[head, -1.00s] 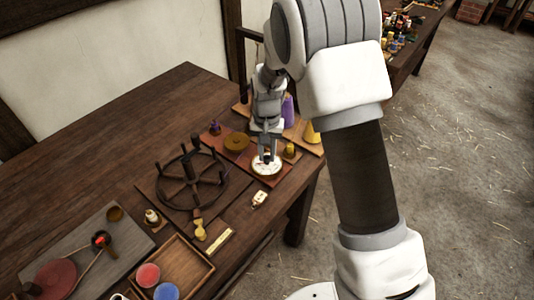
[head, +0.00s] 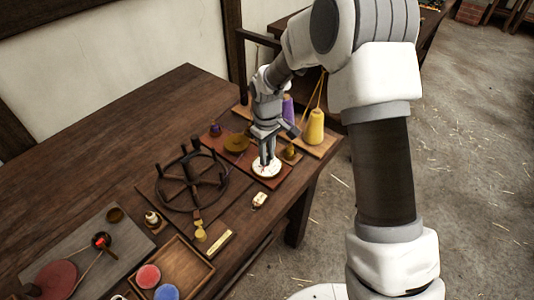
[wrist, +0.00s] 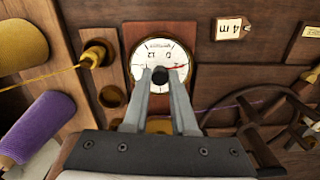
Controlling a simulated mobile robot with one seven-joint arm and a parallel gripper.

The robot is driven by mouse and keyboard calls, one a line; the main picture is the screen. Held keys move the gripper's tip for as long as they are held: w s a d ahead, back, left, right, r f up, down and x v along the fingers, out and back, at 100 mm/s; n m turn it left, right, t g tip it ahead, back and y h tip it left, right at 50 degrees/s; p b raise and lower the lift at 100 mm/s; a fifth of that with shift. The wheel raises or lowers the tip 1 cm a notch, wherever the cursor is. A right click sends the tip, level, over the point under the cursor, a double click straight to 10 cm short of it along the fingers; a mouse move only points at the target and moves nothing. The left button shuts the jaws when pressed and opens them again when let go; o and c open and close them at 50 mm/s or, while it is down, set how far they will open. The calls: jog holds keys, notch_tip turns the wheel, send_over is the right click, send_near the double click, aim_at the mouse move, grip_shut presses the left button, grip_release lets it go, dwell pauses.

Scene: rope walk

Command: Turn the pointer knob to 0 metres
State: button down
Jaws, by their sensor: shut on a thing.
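The pointer knob is a small dark knob (wrist: 159,75) at the middle of a round white dial (wrist: 156,52) with a brass rim. A red pointer on the dial points to the right in the wrist view. The dial's printed figures are too small to read surely. My gripper (wrist: 160,80) is shut on the knob, and its fingers cover the lower part of the dial. In the head view the dial (head: 267,173) lies on a reddish board, with my gripper (head: 267,163) coming down on it from above.
A tag reading "4 m" (wrist: 230,28) lies beside the dial's board. A spoked dark wheel (head: 162,196) stands left of it. A yellow spool (head: 314,128) and a purple spool (wrist: 38,130) stand close behind my gripper. A wooden tray (head: 205,270) lies in front.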

jog(key=n+p, duration=0.1)
jog(key=n, duration=0.4)
jog(key=shift+r+n, duration=0.1)
jog(key=shift+n, duration=0.2)
jog(key=shift+n+p, duration=0.9)
jog(key=shift+n, duration=1.3)
jog(key=c, duration=0.7)
grip_release()
notch_tip(320, 180, up, 17)
jog(key=shift+r+p, duration=0.15)
jog(key=shift+p, duration=0.7)
